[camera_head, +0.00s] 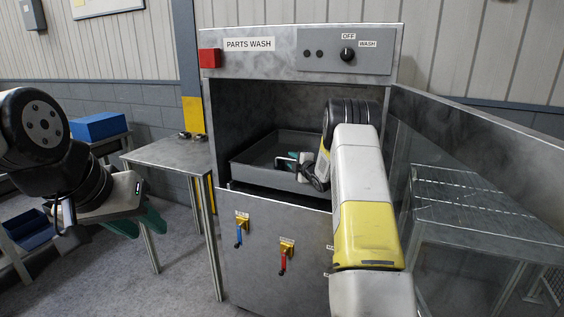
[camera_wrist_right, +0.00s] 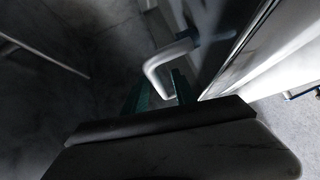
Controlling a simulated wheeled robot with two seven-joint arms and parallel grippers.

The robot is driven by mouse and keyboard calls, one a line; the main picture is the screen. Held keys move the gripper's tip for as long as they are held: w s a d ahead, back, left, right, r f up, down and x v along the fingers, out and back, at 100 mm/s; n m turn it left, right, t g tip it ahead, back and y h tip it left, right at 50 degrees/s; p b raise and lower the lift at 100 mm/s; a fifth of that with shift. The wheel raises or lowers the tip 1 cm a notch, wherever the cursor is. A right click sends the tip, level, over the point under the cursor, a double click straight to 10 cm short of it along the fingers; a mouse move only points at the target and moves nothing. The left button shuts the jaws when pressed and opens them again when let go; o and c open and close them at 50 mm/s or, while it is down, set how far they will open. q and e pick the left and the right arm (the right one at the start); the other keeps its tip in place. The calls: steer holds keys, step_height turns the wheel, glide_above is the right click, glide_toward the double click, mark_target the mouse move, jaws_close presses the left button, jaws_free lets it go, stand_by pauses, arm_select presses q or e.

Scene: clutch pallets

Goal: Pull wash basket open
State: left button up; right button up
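The wash basket (camera_head: 262,180) is a grey, shallow, open-topped tray inside the parts wash cabinet (camera_head: 228,120). A pale curved handle (camera_head: 286,164) shows at the basket, and it also shows in the right wrist view (camera_wrist_right: 168,62). My right gripper (camera_head: 304,163) reaches into the cabinet opening, partly hidden by my own arm. In the right wrist view its green fingers (camera_wrist_right: 162,92) stand apart, with the lower part of the handle between their tips; contact is not clear. My left gripper (camera_head: 138,222) hangs at the left, away from the basket, with green fingers apart and nothing visible between them.
A small metal side table (camera_head: 170,155) adjoins the cabinet's left side. Blue bins (camera_head: 98,126) stand on a rack further left. Blue and red valve handles (camera_head: 283,262) project from the cabinet front.

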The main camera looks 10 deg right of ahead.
jaws_close()
stand_by(1.4)
